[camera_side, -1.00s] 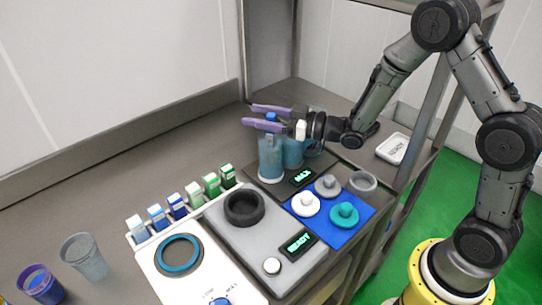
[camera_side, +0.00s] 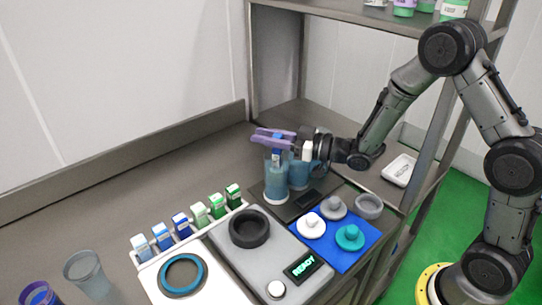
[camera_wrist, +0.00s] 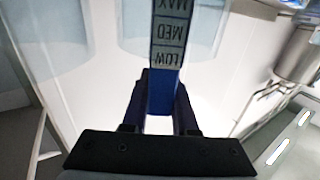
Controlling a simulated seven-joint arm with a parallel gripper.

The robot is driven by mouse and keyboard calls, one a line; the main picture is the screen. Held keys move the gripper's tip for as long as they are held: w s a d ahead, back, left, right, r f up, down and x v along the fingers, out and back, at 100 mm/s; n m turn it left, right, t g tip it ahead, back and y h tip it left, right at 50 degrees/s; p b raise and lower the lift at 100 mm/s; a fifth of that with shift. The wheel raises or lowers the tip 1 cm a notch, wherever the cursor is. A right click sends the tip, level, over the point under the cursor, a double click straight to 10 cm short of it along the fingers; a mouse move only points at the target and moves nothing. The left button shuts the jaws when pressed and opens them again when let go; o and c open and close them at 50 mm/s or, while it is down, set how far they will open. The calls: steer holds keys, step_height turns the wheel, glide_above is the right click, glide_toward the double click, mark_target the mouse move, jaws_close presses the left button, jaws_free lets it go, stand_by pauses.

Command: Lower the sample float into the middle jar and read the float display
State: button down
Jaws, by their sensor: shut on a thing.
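My gripper (camera_side: 272,138), with purple fingers, is shut on the sample float, a blue stem with a scale strip. A second bluish jar (camera_side: 299,174) stands close behind, partly hidden.
A blue mat (camera_side: 335,249) with white, grey and teal knobbed pieces lies in front right. A grey unit with a black ring (camera_side: 249,228) shows READY (camera_side: 301,267). Several small cartons (camera_side: 201,215) stand in a row to the left. A shelf post rises behind.

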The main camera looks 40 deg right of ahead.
step_height(320, 180, up, 9)
steer(key=d+r, duration=0.4)
steer(key=d, duration=0.4)
steer(key=shift+f, duration=6.95)
steer(key=shift+c, duration=0.2)
jaws_free()
step_height(320, 180, up, 9)
